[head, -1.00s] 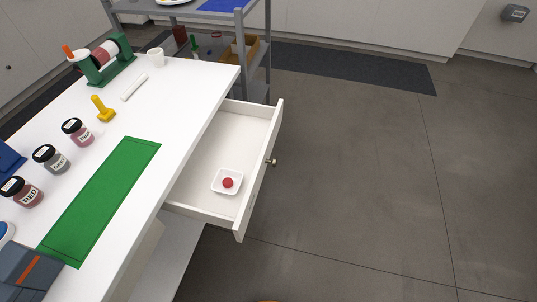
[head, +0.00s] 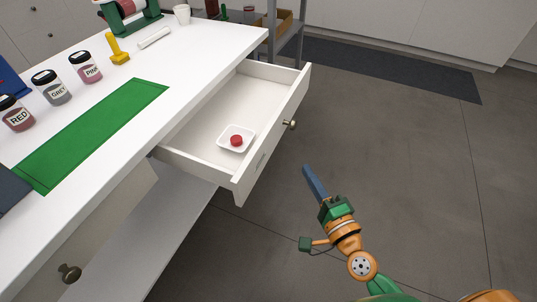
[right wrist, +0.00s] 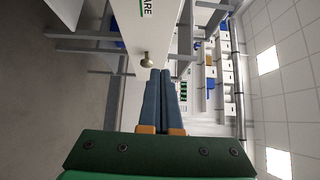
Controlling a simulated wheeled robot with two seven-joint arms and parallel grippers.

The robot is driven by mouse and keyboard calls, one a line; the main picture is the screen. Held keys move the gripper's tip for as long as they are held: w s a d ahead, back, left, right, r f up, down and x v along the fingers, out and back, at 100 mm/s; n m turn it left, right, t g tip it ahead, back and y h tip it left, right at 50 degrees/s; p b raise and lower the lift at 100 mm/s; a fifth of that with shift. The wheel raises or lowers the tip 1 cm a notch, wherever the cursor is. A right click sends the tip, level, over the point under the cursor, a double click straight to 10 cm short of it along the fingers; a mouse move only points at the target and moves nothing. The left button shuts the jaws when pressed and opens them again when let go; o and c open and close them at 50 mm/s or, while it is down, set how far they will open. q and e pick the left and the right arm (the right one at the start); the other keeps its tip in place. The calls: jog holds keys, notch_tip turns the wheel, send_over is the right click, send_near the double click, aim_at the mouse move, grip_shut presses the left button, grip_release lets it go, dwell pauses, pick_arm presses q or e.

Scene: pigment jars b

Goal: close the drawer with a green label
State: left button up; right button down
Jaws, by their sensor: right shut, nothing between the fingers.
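The white drawer (head: 272,152) is pulled out from the right side of the white table in the head view. A round knob (head: 290,124) sits on its front. A small white dish (head: 235,139) with a red round piece is inside. My left gripper is not in view.
Another drawer front (head: 95,235) with a knob is at the lower left. The table (head: 215,50) bears a green mat (head: 95,130), several labelled jars and a yellow tool (head: 117,48). A grey shelf rack stands behind. The floor (head: 400,150) right of the drawer is clear.

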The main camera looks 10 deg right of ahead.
send_near(272, 133)
jog(key=w+d, duration=0.3)
jog(key=w, duration=0.1)
jog(key=shift+w+a+f+p, duration=0.15)
jog(key=shift+w+a, duration=0.2)
jog(key=shift+a, duration=0.3)
jog(key=shift+w+a+r+p, duration=0.15)
jog(key=shift+w+a, duration=0.15)
jog(key=shift+a, duration=0.35)
jog(key=shift+w+a+f+p, duration=0.2)
jog(key=shift+w+a, duration=0.15)
jog(key=shift+a, duration=0.3)
